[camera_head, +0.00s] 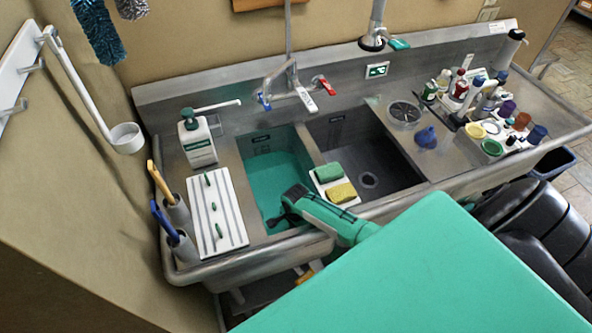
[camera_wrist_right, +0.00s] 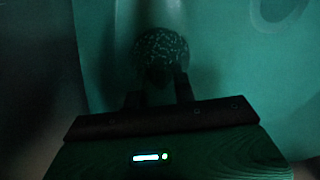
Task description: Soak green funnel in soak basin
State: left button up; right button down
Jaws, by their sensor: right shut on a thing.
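The soak basin (camera_head: 275,160) is the left sink basin, filled with green liquid. My right arm reaches in over its front edge. My right gripper (camera_head: 272,222) is low at the basin's front, its tips in or at the liquid. In the right wrist view, dim and green-tinted, the gripper (camera_wrist_right: 157,88) is shut on a dark rounded thing (camera_wrist_right: 160,48) with a speckled face. I cannot tell from its look whether this is the green funnel. A green round piece (camera_head: 492,147) stands among items on the right drainboard. My left gripper is out of view.
A dark empty basin (camera_head: 368,150) lies to the right. Green and yellow sponges (camera_head: 341,192) sit on the divider. A white soap bottle (camera_head: 197,140) and a white ribbed rack (camera_head: 215,212) are on the left. The faucet (camera_head: 292,85) overhangs the back. A blue funnel (camera_head: 427,137) stands right.

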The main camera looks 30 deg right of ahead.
jog(key=shift+p, duration=0.3)
jog(key=shift+f, duration=0.45)
dwell(0.4)
grip_release()
dwell(0.5)
jog(key=shift+r, duration=0.1)
dwell(0.4)
jog(key=shift+r+p, duration=0.9)
jog(key=shift+r, duration=0.1)
jog(key=shift+r+p, duration=0.9)
jog(key=shift+p, duration=0.25)
jog(key=shift+r, duration=0.15)
